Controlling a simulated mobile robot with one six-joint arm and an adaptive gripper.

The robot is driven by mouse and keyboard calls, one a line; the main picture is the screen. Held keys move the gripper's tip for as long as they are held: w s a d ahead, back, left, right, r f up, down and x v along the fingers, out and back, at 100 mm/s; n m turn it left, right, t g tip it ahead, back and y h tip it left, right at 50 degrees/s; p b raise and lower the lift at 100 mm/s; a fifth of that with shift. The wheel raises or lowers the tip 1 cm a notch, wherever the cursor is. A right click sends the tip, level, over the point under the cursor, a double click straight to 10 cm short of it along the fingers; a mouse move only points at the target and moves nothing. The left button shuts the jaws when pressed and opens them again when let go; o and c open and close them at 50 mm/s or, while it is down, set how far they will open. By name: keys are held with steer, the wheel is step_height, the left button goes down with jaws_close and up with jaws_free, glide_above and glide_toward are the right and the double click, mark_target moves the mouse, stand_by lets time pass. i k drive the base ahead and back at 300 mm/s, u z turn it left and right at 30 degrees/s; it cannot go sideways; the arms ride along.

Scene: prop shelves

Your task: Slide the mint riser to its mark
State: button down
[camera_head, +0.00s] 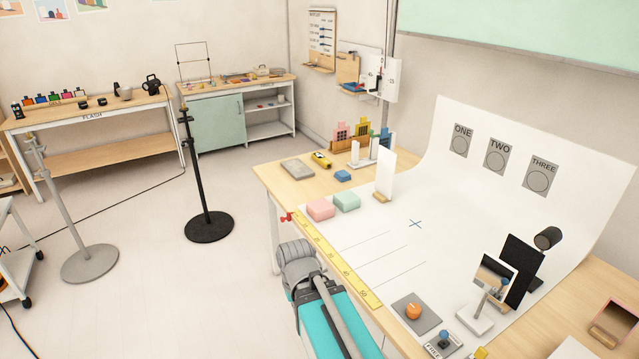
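The mint riser (346,201) is a small pale-green block with rounded edges. It sits on the white sheet (460,200) near the sheet's left edge. A similar pink block (320,209) stands just to its left, very close to it; I cannot tell if they touch. A small blue cross (415,224) is drawn on the sheet to the right of the mint riser, with clear white surface between. Thin dark lines also run across the sheet nearer the front. My arm, teal and grey, rises at the bottom centre, outside the table's front edge. My gripper's fingers are not visible.
An upright white card (384,174) on a wooden foot stands behind the mint riser. A yellow ruler (338,262) lies along the front edge. An orange ball on a grey tile (414,312), a small mirror (494,278) and a black panel (522,265) stand at right.

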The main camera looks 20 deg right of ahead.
mark_target(346, 201)
steer(key=u, duration=0.05)
steer(key=i, duration=1.35)
steer(key=z, duration=0.95)
